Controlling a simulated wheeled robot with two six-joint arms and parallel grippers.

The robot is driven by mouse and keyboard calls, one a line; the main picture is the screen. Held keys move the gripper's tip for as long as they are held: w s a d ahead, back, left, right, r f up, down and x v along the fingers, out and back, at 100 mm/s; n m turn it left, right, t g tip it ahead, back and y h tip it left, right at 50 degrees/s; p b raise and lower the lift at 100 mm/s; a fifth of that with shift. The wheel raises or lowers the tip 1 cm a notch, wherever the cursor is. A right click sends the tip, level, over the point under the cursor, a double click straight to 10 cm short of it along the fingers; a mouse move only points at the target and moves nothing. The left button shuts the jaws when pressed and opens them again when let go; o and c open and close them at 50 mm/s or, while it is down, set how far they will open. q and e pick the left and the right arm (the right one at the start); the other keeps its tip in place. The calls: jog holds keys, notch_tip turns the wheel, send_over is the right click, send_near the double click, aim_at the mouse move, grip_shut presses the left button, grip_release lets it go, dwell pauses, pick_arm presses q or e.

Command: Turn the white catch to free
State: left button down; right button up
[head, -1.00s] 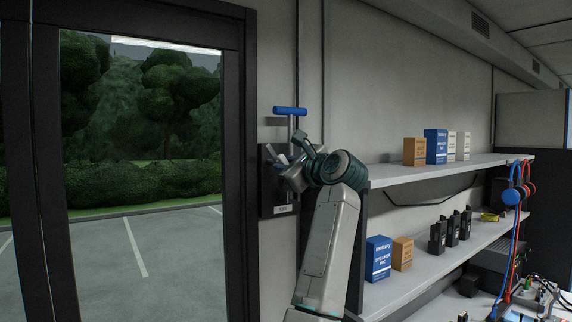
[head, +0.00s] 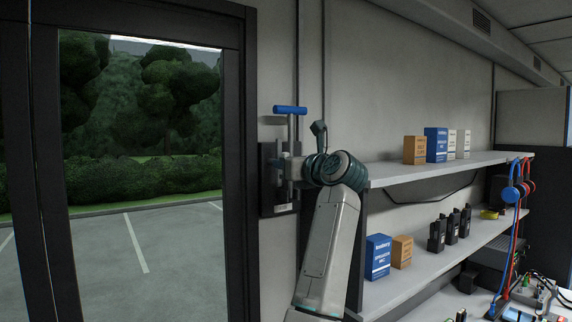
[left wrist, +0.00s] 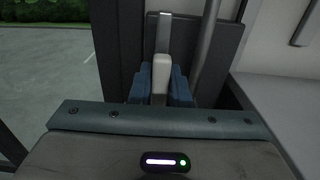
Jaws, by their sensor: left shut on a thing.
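The white catch (left wrist: 161,72) shows in the left wrist view between the blue fingers of my left gripper (left wrist: 160,88). The gripper is shut on it. In the head view my left gripper (head: 284,168) is at the dark plate (head: 267,200) on the wall beside the door, and it hides most of the catch. A grey metal strip stands just beyond the catch in the left wrist view. A blue T-handle (head: 290,110) on a metal rod rises above the plate. My right gripper is in neither view.
A dark-framed glass door (head: 140,160) is on the left. Right of my arm, shelves hold blue and orange boxes (head: 378,258) and black radios (head: 452,228). Blue and red cables (head: 512,195) hang at the far right.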

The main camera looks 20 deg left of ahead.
pick_arm(q)
jog(key=shift+r, duration=0.15)
jog(key=c, duration=1.4)
grip_release()
jog(key=shift+a, duration=0.1)
jog(key=b+v, duration=1)
jog(key=b, duration=0.8)
jog(key=shift+s+d+b, duration=0.2)
jog(key=shift+d+b, duration=0.1)
jog(key=shift+d, duration=0.05)
